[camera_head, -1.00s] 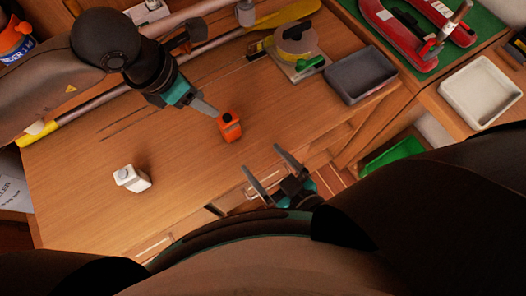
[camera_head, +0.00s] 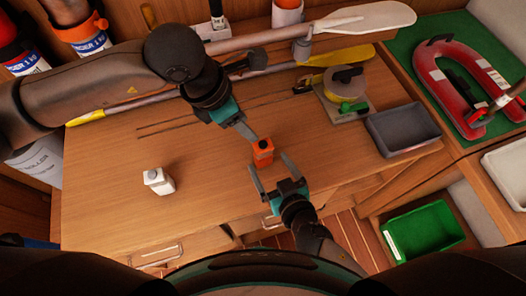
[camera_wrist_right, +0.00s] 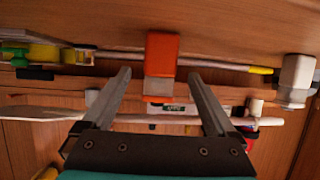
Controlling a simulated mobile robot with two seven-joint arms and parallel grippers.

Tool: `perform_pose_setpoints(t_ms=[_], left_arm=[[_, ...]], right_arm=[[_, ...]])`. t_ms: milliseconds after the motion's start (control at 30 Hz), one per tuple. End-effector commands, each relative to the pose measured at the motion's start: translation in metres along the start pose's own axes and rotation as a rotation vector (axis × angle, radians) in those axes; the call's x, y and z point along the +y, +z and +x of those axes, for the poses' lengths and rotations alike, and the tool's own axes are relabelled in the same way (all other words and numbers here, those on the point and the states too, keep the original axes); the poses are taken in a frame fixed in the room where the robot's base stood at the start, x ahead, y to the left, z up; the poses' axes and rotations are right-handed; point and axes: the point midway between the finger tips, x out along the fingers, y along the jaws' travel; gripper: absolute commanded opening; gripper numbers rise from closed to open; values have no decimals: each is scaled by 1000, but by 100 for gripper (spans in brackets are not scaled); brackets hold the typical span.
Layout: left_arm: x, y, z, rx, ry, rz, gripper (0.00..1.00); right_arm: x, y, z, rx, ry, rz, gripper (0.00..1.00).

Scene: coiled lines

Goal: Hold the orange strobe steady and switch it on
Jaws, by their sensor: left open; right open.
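The orange strobe (camera_head: 263,150) stands upright on the wooden table, with a dark top. In the right wrist view the strobe (camera_wrist_right: 162,55) shows as an orange block with a paler grey end, centred ahead of the two fingers. My left gripper (camera_head: 250,132) is open, its fingertips right by the strobe's upper left side; whether they touch it I cannot tell. My right gripper (camera_head: 268,164) is open on the near side of the strobe, fingers spread and pointing at it. Its fingers (camera_wrist_right: 160,80) appear on either side of the strobe with gaps, not closed on it.
A white bottle-like block (camera_head: 158,181) stands to the left on the table (camera_head: 110,205). A grey tray (camera_head: 402,129) and a yellow reel (camera_head: 345,85) are at the right back. Poles and a paddle (camera_head: 365,18) line the back. The table around the strobe is clear.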

Motion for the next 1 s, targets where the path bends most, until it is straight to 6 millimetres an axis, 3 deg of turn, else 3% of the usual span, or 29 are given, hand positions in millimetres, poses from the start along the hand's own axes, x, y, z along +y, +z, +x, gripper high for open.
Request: perform_pose_setpoints(t_ms=[333, 800, 1000], left_arm=[[0, 0, 0, 0, 0, 0, 50], [0, 0, 0, 0, 0, 0, 50], [0, 0, 0, 0, 0, 0, 50]], right_arm=[[0, -1, 44, 2, 0, 0, 92], [0, 0, 53, 0, 0, 0, 92], [0, 0, 53, 1, 0, 0, 70]])
